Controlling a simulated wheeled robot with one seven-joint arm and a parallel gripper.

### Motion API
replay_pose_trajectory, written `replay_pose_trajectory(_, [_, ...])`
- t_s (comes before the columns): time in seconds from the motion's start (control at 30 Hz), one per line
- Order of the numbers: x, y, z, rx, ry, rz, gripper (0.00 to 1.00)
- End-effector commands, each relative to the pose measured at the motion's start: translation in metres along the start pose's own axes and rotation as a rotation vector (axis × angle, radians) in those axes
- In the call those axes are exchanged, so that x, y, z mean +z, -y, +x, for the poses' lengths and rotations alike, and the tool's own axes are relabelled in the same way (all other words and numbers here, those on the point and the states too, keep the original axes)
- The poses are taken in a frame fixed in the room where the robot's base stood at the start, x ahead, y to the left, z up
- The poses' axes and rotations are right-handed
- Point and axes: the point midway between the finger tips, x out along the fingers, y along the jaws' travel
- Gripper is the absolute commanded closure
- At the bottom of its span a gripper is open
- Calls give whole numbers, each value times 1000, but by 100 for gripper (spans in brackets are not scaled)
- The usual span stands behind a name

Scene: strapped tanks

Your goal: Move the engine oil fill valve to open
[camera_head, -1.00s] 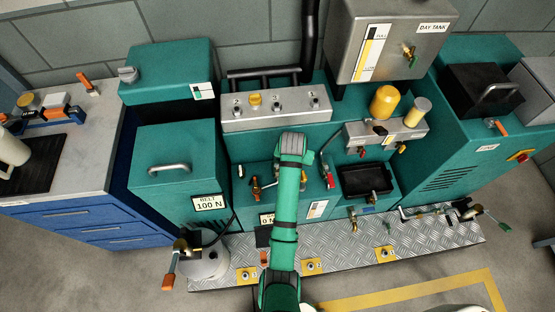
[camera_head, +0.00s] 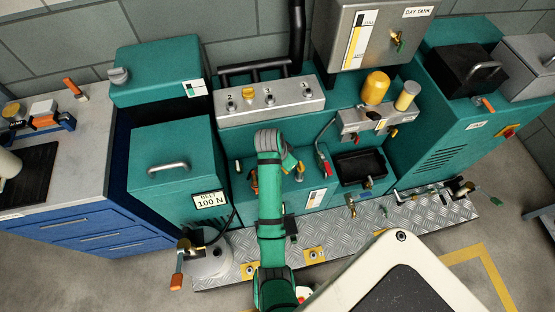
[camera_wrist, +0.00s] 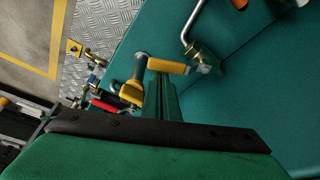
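No readable label marks the engine oil fill valve, so I cannot tell for certain which valve it is. In the wrist view a yellow-handled valve (camera_wrist: 167,67) with a brass body and a bent metal pipe sits by the teal surface. A second yellow handle (camera_wrist: 131,93) is left of it, with a red handle (camera_wrist: 103,105) lower. My gripper (camera_wrist: 162,98) shows as a narrow green part close below the first yellow handle; contact is unclear. A yellow handle (camera_head: 290,161) shows right beside the arm.
A brass valve (camera_head: 253,180) stands left of my arm, and a red-handled lever (camera_head: 321,165) right of it. A black tray (camera_head: 359,168) is farther right. The day tank (camera_head: 372,35) hangs above. The tread-plate step (camera_head: 420,218) edges the front, with open floor beyond.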

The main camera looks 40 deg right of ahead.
Motion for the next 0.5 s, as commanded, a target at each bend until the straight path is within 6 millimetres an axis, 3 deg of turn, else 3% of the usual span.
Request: replay_pose_trajectory(0.5, [18, -4, -6, 4, 2, 11, 100])
